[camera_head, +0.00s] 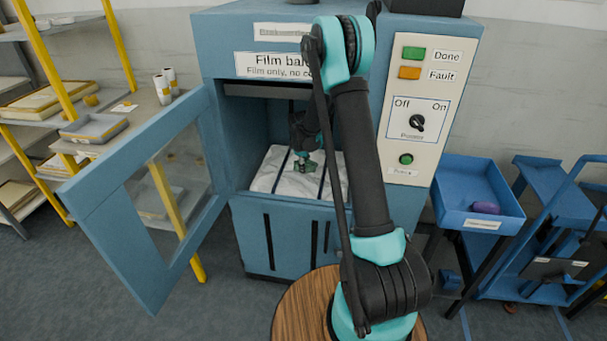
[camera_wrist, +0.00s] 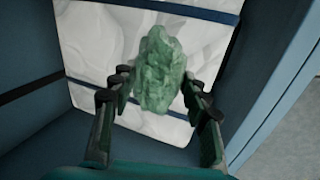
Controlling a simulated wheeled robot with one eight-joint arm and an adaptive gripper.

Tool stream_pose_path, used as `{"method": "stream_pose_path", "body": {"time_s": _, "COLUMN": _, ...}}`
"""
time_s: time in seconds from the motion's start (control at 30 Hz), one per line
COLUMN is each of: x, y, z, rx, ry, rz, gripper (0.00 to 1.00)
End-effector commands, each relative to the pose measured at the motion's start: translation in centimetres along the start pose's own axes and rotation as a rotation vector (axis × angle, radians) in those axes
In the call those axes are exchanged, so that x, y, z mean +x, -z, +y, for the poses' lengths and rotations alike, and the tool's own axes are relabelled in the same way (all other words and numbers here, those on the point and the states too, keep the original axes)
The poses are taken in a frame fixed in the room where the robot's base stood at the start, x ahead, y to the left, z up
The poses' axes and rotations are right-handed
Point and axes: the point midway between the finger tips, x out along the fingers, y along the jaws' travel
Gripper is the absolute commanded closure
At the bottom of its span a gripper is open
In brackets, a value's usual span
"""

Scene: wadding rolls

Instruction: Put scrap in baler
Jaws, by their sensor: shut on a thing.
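The blue film baler (camera_head: 218,100) stands in front of me with its windowed door (camera_head: 130,200) swung open to the left. White wadding or film (camera_head: 270,172) crossed by dark straps lies in its chamber. My gripper (camera_head: 305,165) is inside the chamber, above the white film. In the wrist view my gripper (camera_wrist: 160,95) is shut on a crumpled green scrap (camera_wrist: 160,68), which sits between the fingers over the white film (camera_wrist: 100,40). Whether the scrap touches the film is unclear.
The baler's panel has a green Done button (camera_head: 413,53), an orange Fault button (camera_head: 409,73) and an Off/On knob (camera_head: 417,123). A blue tray (camera_head: 480,212) at right holds a purple item (camera_head: 486,208). Shelves (camera_head: 50,70) with trays and rolls stand at left.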

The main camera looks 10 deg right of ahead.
Motion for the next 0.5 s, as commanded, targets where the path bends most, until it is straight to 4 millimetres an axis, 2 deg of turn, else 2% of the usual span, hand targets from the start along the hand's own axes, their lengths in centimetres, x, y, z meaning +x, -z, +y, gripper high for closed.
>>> {"method": "stream_pose_path", "body": {"time_s": 0.1, "x": 1.9, "y": 0.0, "z": -0.6, "rx": 0.001, "ry": 0.0, "rz": 0.0, "gripper": 0.78}}
{"method": "stream_pose_path", "body": {"time_s": 0.37, "x": 3.8, "y": 0.0, "z": -1.2, "rx": 0.003, "ry": 0.0, "rz": -0.001, "gripper": 0.78}}
{"method": "stream_pose_path", "body": {"time_s": 0.5, "x": 5.7, "y": 0.0, "z": -1.8, "rx": 0.003, "ry": 0.0, "rz": -0.001, "gripper": 0.78}}
